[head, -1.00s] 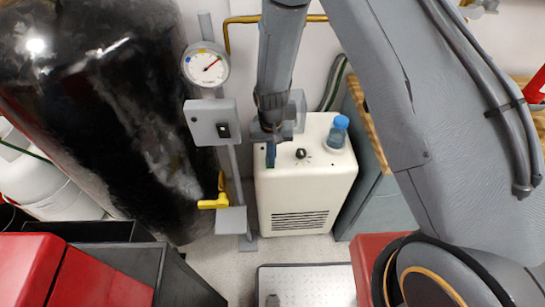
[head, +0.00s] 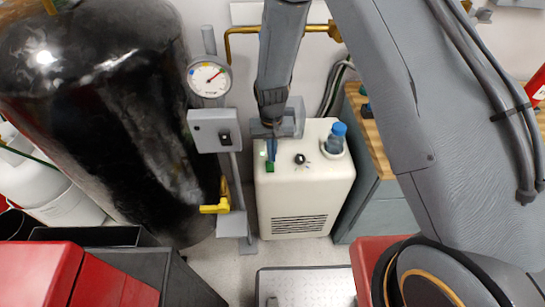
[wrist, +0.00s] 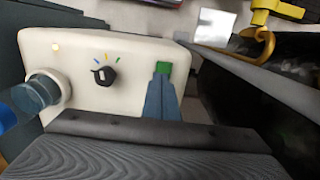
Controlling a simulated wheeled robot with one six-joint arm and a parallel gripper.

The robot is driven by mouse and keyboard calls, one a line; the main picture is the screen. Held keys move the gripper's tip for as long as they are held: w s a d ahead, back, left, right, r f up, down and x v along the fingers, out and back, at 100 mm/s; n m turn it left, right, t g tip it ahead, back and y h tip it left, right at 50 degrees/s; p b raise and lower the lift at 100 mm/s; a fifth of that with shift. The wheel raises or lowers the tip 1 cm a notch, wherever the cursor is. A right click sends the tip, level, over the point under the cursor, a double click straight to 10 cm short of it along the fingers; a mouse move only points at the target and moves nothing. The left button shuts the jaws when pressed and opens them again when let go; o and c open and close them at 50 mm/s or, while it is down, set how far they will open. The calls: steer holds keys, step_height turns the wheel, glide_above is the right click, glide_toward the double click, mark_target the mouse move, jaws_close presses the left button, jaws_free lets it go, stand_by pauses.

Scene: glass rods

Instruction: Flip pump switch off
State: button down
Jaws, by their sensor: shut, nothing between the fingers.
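The pump is a cream box (head: 300,205) with a vented front, standing on the floor against the wall. A small green switch (head: 269,167) sits at the left of its top; it also shows in the wrist view (wrist: 163,68). My gripper (head: 271,156) is shut and empty, with its blue-grey fingertips together right at the green switch. In the wrist view the fingertips (wrist: 160,84) overlap the switch's lower part, so I cannot tell whether they touch it. Which way the switch is set is unclear. A black knob (wrist: 104,76) with coloured marks is beside it.
Left of the pump is a post with a gauge (head: 208,79), a grey box with a black rocker (head: 225,138) and a yellow valve handle (head: 215,206). A large black tank (head: 110,130) stands beyond.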

mark_target(272, 166)
step_height(272, 166, up, 10)
steer(key=b, duration=0.3)
steer(key=shift+w, duration=0.15)
steer(key=s+d+r, duration=0.6)
steer(key=s+d, duration=0.1)
steer(key=d, duration=0.2)
steer(key=s+d+r+t, duration=0.1)
steer(key=s+d+r, duration=0.6)
steer(key=s+d, duration=0.1)
steer(key=shift+d+m+t, duration=0.3)
steer(key=shift+d, duration=0.55)
steer(key=shift+r, duration=0.1)
